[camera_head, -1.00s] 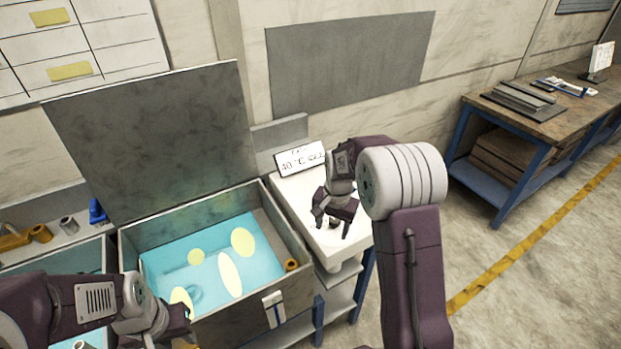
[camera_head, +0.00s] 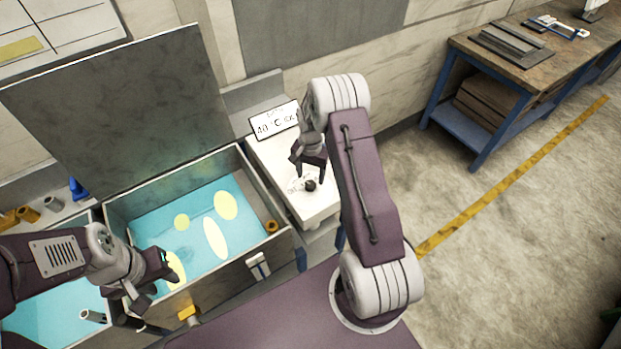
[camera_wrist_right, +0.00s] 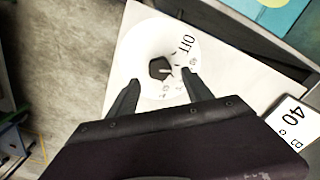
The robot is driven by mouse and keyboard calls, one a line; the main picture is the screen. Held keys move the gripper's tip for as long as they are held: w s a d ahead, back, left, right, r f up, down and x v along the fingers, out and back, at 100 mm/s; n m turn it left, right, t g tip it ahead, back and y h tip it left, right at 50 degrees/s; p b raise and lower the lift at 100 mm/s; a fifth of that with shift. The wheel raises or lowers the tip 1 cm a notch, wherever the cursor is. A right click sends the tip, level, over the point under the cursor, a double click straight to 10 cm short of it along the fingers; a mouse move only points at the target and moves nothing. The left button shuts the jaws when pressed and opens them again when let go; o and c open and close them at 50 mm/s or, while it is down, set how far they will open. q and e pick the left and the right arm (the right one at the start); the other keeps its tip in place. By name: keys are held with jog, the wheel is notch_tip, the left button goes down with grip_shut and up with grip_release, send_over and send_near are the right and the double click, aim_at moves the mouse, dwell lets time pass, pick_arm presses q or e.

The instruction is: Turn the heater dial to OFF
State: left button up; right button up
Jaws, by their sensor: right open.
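The heater dial is a small dark knob (camera_head: 310,185) on a round white plate on top of a white unit (camera_head: 318,211). In the right wrist view the dial (camera_wrist_right: 160,68) shows a pale pointer mark, and printed letters and marks lie around it on the plate. My right gripper (camera_head: 308,172) is open just above the dial. Its fingers (camera_wrist_right: 158,88) straddle the near side of the knob without visibly closing on it. My left gripper (camera_head: 150,290) hangs by the front left of the water tank, and its jaw state is unclear.
A tank of blue water (camera_head: 195,240) with a raised grey lid (camera_head: 120,110) stands left of the white unit. A sign reading 40 °C (camera_head: 275,120) stands behind the dial. A workbench (camera_head: 530,60) stands at the right, with clear floor before it.

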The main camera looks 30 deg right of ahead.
aim_at(310, 184)
notch_tip(310, 184, down, 3)
jog(key=shift+a+r+p, duration=0.1)
jog(key=shift+r+p, duration=0.05)
jog(key=shift+p, duration=0.25)
jog(key=shift+s+a+f, duration=0.2)
jog(key=shift+s+f, duration=0.05)
jog(key=shift+f, duration=0.3)
jog(key=shift+w+d+f, duration=0.1)
jog(key=shift+w+d, duration=0.05)
jog(key=shift+c, duration=1.3)
grip_shut()
jog(key=n+b, duration=0.2)
jog(key=n, duration=0.1)
jog(key=shift+f, duration=0.1)
jog(key=shift+n+b, duration=0.8)
jog(key=shift+n, duration=1.6)
